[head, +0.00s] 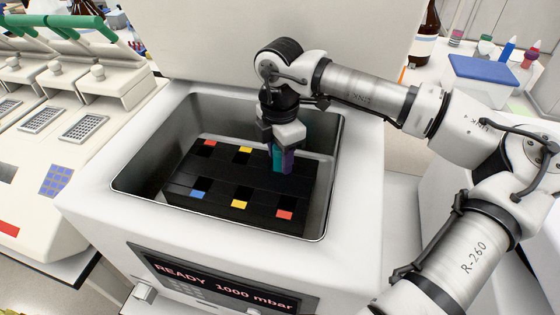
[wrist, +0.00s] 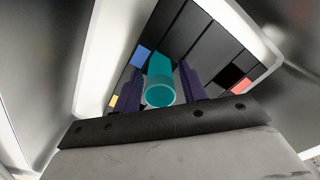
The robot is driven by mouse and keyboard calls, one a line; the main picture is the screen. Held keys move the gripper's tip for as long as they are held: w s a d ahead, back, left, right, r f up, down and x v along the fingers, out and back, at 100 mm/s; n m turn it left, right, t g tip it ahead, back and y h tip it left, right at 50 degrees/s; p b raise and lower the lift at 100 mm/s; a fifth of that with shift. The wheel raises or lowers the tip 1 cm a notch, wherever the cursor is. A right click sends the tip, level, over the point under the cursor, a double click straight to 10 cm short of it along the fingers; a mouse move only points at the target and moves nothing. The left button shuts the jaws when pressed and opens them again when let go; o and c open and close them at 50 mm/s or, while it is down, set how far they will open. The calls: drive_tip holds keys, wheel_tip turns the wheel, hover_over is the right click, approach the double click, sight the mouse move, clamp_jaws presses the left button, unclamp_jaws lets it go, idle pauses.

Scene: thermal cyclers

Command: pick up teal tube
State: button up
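The teal tube (wrist: 160,65) is upright between the two dark purple fingers of my gripper (wrist: 162,86), its round rim facing the wrist camera. Narrow gaps show between the tube and each finger, so the gripper looks open around it. In the head view, my gripper (head: 283,160) points down into the chamber at the back right of the black block, and a teal strip of the tube (head: 276,157) shows beside a purple finger. The tube's lower end is hidden, so I cannot tell how deep it sits in the block.
The black block (head: 262,183) has red, yellow and blue marks and lies inside a steel-walled chamber (head: 328,150). The chamber's raised rim surrounds my gripper. An upright lid (head: 215,40) stands behind. The display reads READY 1000 mbar (head: 220,288). Thermal cyclers (head: 60,110) stand at left.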

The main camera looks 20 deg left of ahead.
drive_tip(key=c, duration=0.8)
drive_tip(key=shift+r, duration=0.15)
